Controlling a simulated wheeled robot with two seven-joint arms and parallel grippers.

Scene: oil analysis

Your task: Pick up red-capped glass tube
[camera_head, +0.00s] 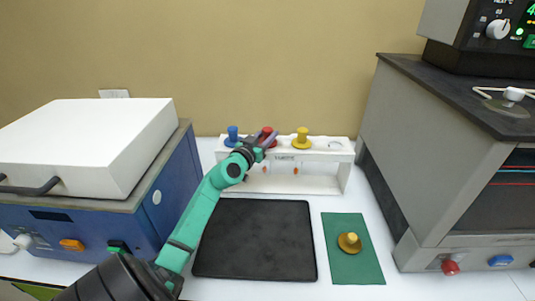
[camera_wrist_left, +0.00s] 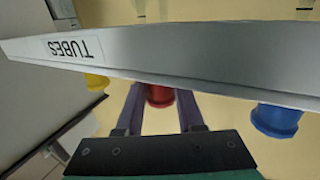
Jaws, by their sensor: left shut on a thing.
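The red-capped tube's cap (camera_head: 267,131) shows at the top of the white rack (camera_head: 325,156), between a blue cap (camera_head: 232,132) and a yellow cap (camera_head: 302,138). My left gripper (camera_head: 266,139) reaches the rack from the front and is shut on the red-capped tube. In the left wrist view the red cap (camera_wrist_left: 158,97) lies between the two fingers (camera_wrist_left: 159,108), with the blue cap (camera_wrist_left: 277,120) and yellow cap (camera_wrist_left: 96,82) to either side. The tube's glass is mostly hidden. My right gripper is not in view.
A black tray (camera_head: 257,240) lies in front of the rack. A blue and white machine (camera_head: 100,205) stands at left, a grey machine (camera_head: 420,170) at right.

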